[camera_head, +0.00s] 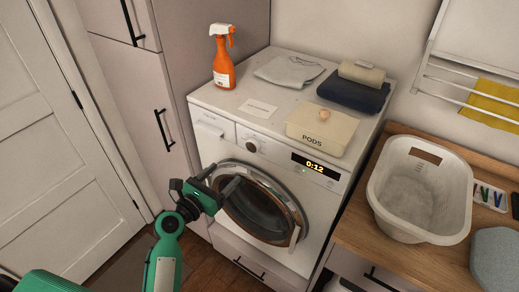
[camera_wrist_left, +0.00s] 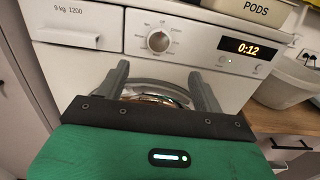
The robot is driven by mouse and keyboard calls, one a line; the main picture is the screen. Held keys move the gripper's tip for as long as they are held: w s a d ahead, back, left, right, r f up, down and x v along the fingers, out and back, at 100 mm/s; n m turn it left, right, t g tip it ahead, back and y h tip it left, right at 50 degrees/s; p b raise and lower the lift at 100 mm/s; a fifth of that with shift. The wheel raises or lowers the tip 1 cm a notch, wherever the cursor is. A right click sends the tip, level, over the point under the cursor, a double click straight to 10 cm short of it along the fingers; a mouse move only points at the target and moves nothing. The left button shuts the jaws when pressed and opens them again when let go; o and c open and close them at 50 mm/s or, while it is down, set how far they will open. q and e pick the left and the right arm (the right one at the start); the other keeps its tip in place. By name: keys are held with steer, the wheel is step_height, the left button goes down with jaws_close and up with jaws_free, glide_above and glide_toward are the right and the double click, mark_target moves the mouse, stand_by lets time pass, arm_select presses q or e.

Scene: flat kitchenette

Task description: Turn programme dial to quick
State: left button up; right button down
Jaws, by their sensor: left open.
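The programme dial (camera_head: 252,146) is a round silver knob on the front panel of the white washing machine (camera_head: 213,141). My left gripper (camera_head: 222,181) is in front of the round door, below the dial. In the left wrist view its two grey fingers (camera_wrist_left: 157,82) stand apart with nothing between them, clear of the dial. The display (camera_head: 315,166) reads 0:12. My right gripper is not in view.
On the machine top stand an orange spray bottle (camera_head: 223,58), a pods box (camera_head: 322,131), a grey cloth (camera_head: 288,71) and folded towels (camera_head: 353,91). A white laundry basket (camera_head: 421,232) is on the wooden counter at right. The door (camera_head: 257,207) bulges below the panel.

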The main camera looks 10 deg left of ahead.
arm_select(q)
steer(key=p, duration=0.1)
glide_toward(251, 148)
steer(key=p+x, duration=0.1)
steer(key=x, duration=0.2)
steer(key=p+x, duration=0.1)
steer(key=x, duration=0.3)
steer(key=shift+w+r, duration=0.15)
steer(key=shift+r, duration=0.05)
steer(key=shift+w+d, duration=0.25)
steer(key=shift+w, duration=0.25)
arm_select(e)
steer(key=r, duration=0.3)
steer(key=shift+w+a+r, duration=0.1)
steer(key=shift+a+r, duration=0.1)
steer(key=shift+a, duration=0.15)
arm_select(q)
steer(key=shift+f, duration=0.1)
steer(key=c, duration=1)
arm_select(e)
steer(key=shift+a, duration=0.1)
